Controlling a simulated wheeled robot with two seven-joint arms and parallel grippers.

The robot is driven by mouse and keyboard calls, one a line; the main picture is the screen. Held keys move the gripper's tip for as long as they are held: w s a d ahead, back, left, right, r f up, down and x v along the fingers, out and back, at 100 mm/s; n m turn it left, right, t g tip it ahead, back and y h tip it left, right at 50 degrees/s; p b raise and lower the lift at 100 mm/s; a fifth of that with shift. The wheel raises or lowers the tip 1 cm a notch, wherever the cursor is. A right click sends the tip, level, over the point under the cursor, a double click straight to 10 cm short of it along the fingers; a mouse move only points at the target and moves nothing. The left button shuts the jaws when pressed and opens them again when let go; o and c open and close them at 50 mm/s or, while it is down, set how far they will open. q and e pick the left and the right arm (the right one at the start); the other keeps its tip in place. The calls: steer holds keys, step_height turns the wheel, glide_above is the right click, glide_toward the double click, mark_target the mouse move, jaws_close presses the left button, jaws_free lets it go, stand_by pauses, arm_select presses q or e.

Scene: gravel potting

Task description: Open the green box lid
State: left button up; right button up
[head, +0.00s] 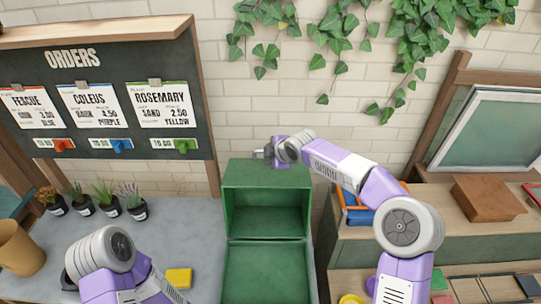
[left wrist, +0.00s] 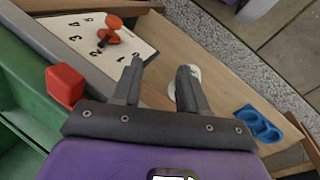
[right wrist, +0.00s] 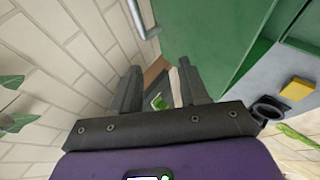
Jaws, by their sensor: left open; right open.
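The green box (head: 268,275) stands in the middle of the head view, with its green interior visible. Its lid (head: 265,195) stands raised at the back, hollow inside facing me. My right gripper (head: 262,153) is open and empty behind the lid's top edge. In the right wrist view its fingers (right wrist: 160,88) are apart, with the lid's green outer face (right wrist: 215,40) on the right and a grey metal handle (right wrist: 142,18) beyond them. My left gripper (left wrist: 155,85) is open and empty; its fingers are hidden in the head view. A green wall (left wrist: 20,75) shows at left in the left wrist view.
Potted plants (head: 105,200) and a yellow block (head: 179,277) are on the grey counter (head: 190,212) at left. A wooden bench with a brown box (head: 488,197) and a blue-orange container (head: 352,212) is at right. An orders board (head: 100,95) hangs behind.

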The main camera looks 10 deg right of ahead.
steer(key=v, duration=0.7)
steer(key=shift+s+r, duration=0.15)
steer(key=shift+r, duration=0.1)
